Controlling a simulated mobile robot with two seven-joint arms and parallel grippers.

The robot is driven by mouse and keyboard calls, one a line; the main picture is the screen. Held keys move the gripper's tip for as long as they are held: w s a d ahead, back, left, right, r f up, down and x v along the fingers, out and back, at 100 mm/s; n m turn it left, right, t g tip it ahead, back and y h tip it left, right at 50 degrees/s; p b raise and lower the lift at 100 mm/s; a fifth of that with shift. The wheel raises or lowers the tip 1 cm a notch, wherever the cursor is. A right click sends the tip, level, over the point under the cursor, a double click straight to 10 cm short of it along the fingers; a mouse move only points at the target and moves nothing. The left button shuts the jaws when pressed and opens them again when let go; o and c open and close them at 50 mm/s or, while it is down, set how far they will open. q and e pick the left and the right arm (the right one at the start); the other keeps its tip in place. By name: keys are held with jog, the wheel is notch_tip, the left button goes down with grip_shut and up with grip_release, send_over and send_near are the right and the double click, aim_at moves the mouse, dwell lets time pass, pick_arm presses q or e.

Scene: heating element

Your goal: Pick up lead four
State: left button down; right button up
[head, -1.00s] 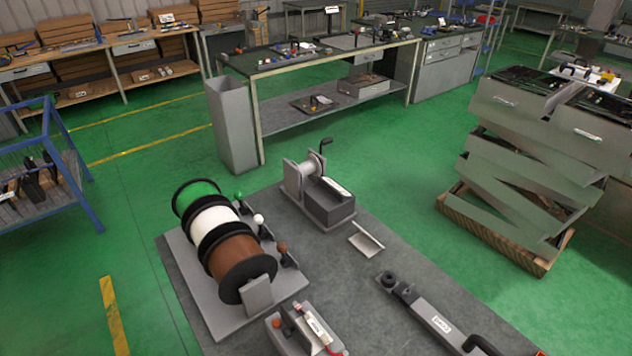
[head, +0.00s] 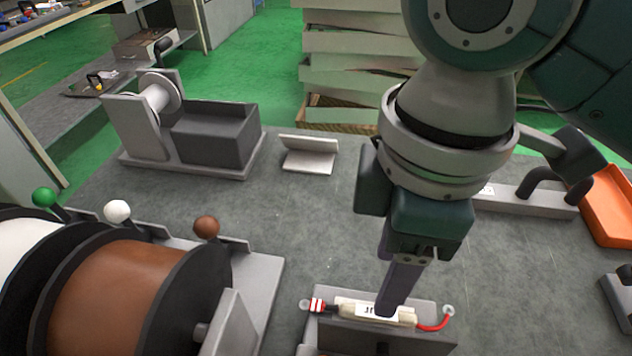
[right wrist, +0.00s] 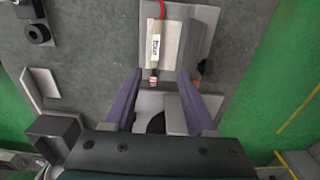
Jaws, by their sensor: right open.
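A lead with a beige sleeve, a white label, a red-and-white striped end and a red wire (head: 350,309) lies on a grey stand (head: 390,340) at the bottom of the head view. The lead also shows in the right wrist view (right wrist: 154,55), its label too small to read surely. My right gripper (head: 388,306) points down over the lead. In the right wrist view its two purple fingers (right wrist: 158,76) are open, one on each side of the lead's striped end. Whether they touch it cannot be told. My left gripper is not in view.
Brown, white and green cable reels (head: 115,295) stand at the left, with coloured knobs behind. A crank winder with a grey box (head: 210,140) and a small angled plate (head: 310,152) are farther back. An orange tray (head: 608,205) is at the right. Bench between is mostly clear.

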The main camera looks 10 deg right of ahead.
aim_at(369, 311)
notch_tip(369, 311, down, 5)
jog(key=shift+w+d+r+b, duration=0.1)
jog(key=shift+w+d+b, duration=0.05)
jog(key=shift+b, duration=0.3)
jog(key=f, duration=0.4)
jog(key=f+b, duration=0.1)
jog(key=f, duration=0.1)
jog(key=shift+w, duration=0.3)
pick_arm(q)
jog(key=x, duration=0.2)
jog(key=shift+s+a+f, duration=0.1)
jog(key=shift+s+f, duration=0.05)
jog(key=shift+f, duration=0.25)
pick_arm(e)
grip_shut()
